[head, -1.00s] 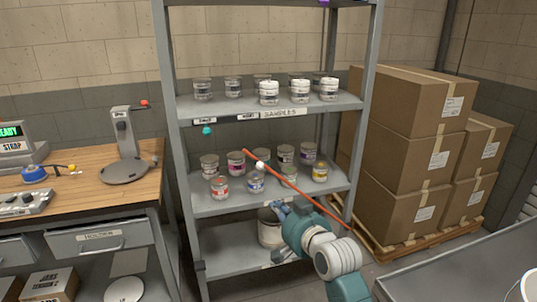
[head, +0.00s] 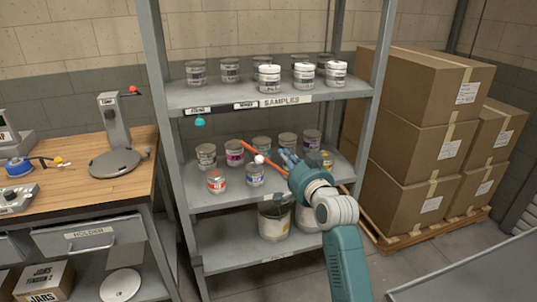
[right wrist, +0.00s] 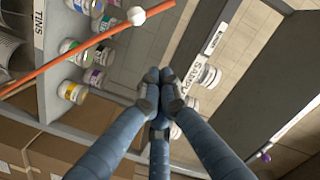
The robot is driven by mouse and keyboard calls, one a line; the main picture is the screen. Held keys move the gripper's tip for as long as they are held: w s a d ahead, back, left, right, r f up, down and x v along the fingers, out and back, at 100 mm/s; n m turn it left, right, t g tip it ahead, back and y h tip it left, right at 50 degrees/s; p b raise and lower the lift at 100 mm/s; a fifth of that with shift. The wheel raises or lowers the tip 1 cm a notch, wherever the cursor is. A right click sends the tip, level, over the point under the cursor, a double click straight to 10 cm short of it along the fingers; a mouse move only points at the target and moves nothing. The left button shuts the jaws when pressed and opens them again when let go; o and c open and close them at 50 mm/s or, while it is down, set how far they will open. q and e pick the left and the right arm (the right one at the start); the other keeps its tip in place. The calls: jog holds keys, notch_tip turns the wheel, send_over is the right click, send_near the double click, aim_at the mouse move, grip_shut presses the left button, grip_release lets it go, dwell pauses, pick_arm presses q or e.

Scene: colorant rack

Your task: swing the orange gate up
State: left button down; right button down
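The orange gate (head: 274,166) is a thin bar that slants down to the right across the front of the middle shelf. It has a white knob (head: 260,158); my right arm hides its right part. My right gripper (head: 286,158) is in front of the middle shelf, just right of the knob. In the right wrist view, the gate (right wrist: 75,56) and its white knob (right wrist: 136,15) pass beside the fingers. The right fingertips (right wrist: 160,84) are together with nothing seen between them. I cannot tell whether they touch the gate. My left gripper is out of view.
Several tins stand behind the gate on the middle shelf (head: 200,199), and jars stand on the samples shelf (head: 200,99) above. Large tins (head: 275,222) are below. A wooden bench (head: 125,188) is left; stacked cardboard boxes (head: 425,130) are right.

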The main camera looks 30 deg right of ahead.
jog(key=w+f+p, duration=0.1)
jog(key=w+f, duration=0.2)
jog(key=w, duration=0.5)
jog(key=shift+w+a+f, duration=0.15)
jog(key=shift+a+f, duration=0.1)
jog(key=shift+a, duration=0.1)
jog(key=shift+f, duration=0.1)
